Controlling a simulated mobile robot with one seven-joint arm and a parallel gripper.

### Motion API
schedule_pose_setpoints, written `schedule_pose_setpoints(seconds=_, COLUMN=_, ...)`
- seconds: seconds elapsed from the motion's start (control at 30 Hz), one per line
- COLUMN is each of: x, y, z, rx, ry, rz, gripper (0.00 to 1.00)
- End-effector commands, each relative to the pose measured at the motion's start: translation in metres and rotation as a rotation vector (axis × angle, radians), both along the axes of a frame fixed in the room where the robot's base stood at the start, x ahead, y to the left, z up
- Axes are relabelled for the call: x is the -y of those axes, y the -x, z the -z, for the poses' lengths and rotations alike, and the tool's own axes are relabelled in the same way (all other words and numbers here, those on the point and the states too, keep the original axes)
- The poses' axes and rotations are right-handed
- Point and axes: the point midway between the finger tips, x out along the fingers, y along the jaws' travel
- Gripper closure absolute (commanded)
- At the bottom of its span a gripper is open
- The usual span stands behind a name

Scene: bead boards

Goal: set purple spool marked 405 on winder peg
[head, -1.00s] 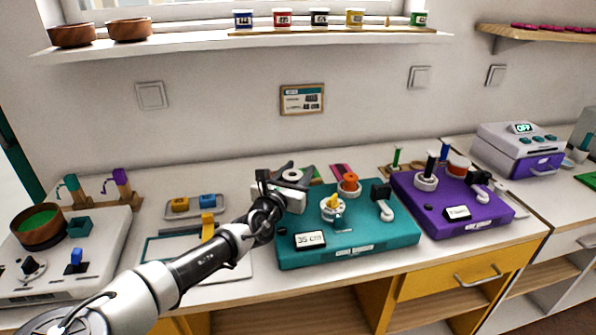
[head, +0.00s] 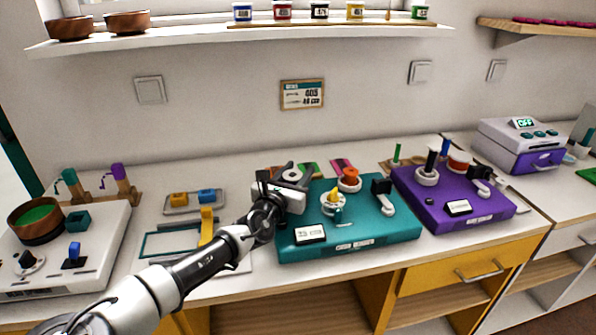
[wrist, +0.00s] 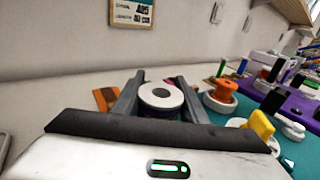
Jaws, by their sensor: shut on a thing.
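My gripper (head: 292,172) (wrist: 160,82) is shut on a round spool (wrist: 148,92) with a white top flange and a dark centre. Its side is shaded and looks dark purplish; no number on it is readable. It also shows between the fingers in the head view (head: 286,176). It is held at the back left of the teal board (head: 357,228). That board carries a yellow piece on a white disc (head: 333,202), an orange spool (head: 349,176) and a black post with a white hook (head: 382,190). I cannot tell which part is the winder peg.
A purple board (head: 440,208) with a black post (head: 431,158) stands to the right. Coloured mats and small posts lie behind the boards. A wall card (head: 302,94) reads 405 and 40 cm. A tray with yellow and blue pieces (head: 194,203) lies to the left.

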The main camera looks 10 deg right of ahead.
Motion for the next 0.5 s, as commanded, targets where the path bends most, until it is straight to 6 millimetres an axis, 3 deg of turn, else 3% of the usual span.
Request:
schedule_pose_setpoints(seconds=0.4, x=0.000, y=0.000, z=0.015, rx=0.001, ry=0.001, rz=-0.001, gripper=0.84)
schedule_pose_setpoints(seconds=0.43, x=0.000, y=0.000, z=0.014, rx=0.001, ry=-0.001, rz=-0.001, gripper=0.58)
schedule_pose_setpoints(seconds=0.5, x=0.000, y=0.000, z=0.014, rx=0.001, ry=-0.001, rz=-0.001, gripper=0.46)
